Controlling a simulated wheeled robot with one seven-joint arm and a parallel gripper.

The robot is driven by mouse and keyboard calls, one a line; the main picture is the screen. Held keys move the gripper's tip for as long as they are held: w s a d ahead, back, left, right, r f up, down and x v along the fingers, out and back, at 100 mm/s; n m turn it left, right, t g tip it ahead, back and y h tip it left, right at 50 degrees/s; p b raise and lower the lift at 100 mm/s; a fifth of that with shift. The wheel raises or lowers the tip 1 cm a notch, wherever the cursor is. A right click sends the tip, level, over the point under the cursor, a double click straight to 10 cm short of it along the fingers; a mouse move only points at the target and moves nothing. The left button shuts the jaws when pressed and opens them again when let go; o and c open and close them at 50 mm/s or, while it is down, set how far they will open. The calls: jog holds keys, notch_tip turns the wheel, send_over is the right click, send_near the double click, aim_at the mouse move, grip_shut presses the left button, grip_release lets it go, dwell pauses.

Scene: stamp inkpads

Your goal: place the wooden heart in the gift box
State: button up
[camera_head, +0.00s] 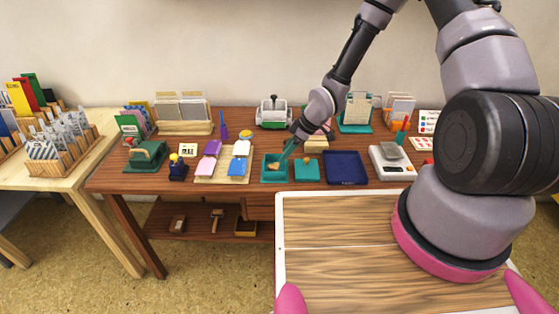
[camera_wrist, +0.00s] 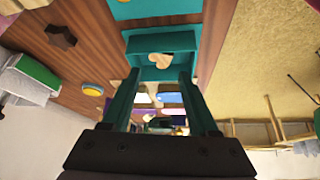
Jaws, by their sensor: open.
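A small open teal box (camera_head: 265,181), which I take for the gift box, stands near the front of the brown table. It also shows in the wrist view (camera_wrist: 178,42). The pale wooden heart (camera_wrist: 157,60) appears to lie inside it, in the wrist view. In the head view the heart is small and partly hidden by my fingers. My gripper (camera_head: 284,158) points down over the box with its teal fingers apart. In the wrist view the open fingertips (camera_wrist: 159,74) are on either side of the heart, with no visible grip on it.
A flat teal piece (camera_head: 307,174) lies just right of the box, then a dark blue tray (camera_head: 346,168) and a white scale (camera_head: 391,163). A board (camera_head: 209,179) with coloured pads stands to the left. Card racks line the table's back. A dark brown shape (camera_wrist: 60,36) shows in the wrist view.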

jog(key=d+r+m+t+h, duration=0.1)
jog(key=d+r+m+h, duration=0.15)
jog(key=d+r, duration=0.55)
jog(key=d+r+m+t+h, duration=0.1)
jog(key=d+r+m, duration=0.25)
jog(key=r, duration=0.85)
jog(key=d+r+m+t+h, duration=0.1)
jog(key=d+r+m+h, duration=0.15)
jog(key=d+r, duration=0.5)
jog(key=s+d+r+m+t+y, duration=0.2)
jog(key=s+r+m, duration=0.9)
jog(key=s+r, duration=0.8)
jog(key=shift+r+t, duration=0.3)
jog(key=shift+r, duration=0.6)
